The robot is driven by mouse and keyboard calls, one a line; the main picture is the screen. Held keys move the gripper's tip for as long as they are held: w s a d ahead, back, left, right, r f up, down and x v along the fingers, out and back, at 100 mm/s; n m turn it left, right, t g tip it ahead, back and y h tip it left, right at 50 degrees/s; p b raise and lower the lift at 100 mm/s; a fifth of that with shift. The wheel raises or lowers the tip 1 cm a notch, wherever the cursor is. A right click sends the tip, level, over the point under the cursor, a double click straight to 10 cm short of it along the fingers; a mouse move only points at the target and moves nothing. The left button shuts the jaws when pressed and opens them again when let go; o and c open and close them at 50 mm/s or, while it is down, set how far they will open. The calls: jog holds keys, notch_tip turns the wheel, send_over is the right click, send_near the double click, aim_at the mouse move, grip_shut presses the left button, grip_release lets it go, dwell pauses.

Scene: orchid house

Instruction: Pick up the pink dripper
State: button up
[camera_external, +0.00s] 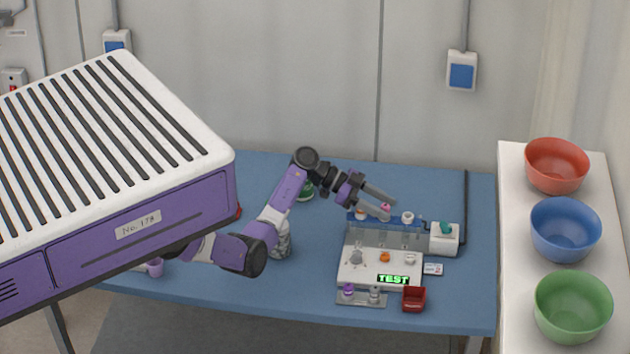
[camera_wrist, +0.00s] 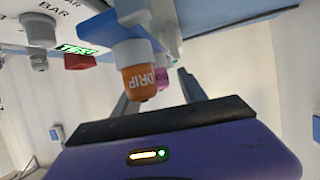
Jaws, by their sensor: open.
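The pink dripper (camera_external: 385,206) stands in the blue rack (camera_external: 352,219) along the back of the white test station, between an orange dripper (camera_external: 361,212) and a white one (camera_external: 407,217). My gripper (camera_external: 389,210) is open, its fingertips on either side of the pink dripper in the external view; contact cannot be told. In the wrist view the pink dripper (camera_wrist: 162,77) is partly hidden behind the orange dripper (camera_wrist: 138,80) marked DRIP. Both show between my open fingers (camera_wrist: 156,84), the orange one nearer the camera.
The white station (camera_external: 350,278) has a green TEST display (camera_external: 393,279). A red bin (camera_external: 414,299) stands at its front right, and a white box (camera_external: 445,240) to its right. Red, blue and green bowls stand on the right-hand shelf.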

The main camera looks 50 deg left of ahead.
jog(key=shift+w+d+f, duration=0.2)
jog(key=shift+d, duration=0.1)
jog(key=shift+c, duration=0.2)
grip_shut()
jog(key=shift+r, duration=0.1)
